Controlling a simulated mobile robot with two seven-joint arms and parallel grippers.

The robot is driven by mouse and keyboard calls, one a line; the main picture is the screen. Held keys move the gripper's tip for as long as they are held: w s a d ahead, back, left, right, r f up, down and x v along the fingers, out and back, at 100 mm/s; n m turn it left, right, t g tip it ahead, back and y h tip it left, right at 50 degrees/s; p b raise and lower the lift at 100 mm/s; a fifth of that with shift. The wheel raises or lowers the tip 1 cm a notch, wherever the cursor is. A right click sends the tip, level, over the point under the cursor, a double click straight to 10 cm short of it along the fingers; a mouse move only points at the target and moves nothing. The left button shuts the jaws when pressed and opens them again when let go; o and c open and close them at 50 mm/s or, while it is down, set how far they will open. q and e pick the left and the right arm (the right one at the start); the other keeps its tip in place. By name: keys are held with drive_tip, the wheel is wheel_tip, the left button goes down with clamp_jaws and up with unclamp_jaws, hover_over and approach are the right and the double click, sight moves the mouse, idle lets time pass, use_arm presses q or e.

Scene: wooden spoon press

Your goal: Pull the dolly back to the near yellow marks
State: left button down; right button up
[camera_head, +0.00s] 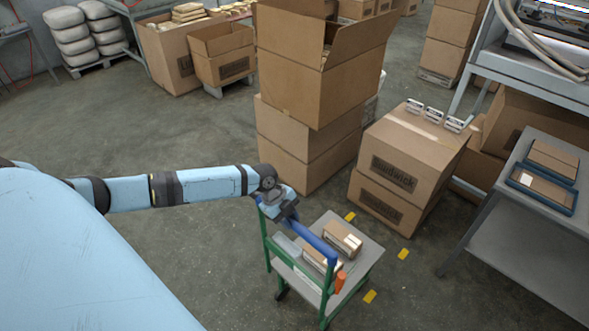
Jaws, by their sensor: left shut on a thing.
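The dolly (358,268) is a small green-framed cart with a grey deck, a blue push handle and an orange part on one post. It stands on the floor right of centre. Two small cardboard boxes lie on it, one at the back (342,238) and one (318,260) partly behind the handle. My left gripper (283,210) is shut on the left end of the blue handle (315,242). Several yellow marks lie on the floor, by the deck's back edge (350,217), to its right (403,254) and at its front right (369,296). My right gripper is not in view.
Tall stacked cartons (310,145) stand just behind the dolly, with more cartons (404,165) to the right. A grey table (540,225) with blue trays stands at far right. The concrete floor (215,260) left and in front of the dolly is clear.

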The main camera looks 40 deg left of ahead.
use_arm(q)
drive_tip(key=shift+s, duration=0.45)
drive_tip(key=shift+s+f, duration=0.1)
drive_tip(key=c, duration=1)
unclamp_jaws()
drive_tip(key=shift+s, duration=0.1)
drive_tip(key=shift+o, duration=0.4)
drive_tip(key=shift+a+r, duration=0.1)
drive_tip(key=shift+r, duration=0.1)
drive_tip(key=b+v, duration=0.1)
drive_tip(key=v, duration=1.2)
drive_tip(key=shift+r+b, duration=0.3)
drive_tip(key=shift+s+a, duration=0.1)
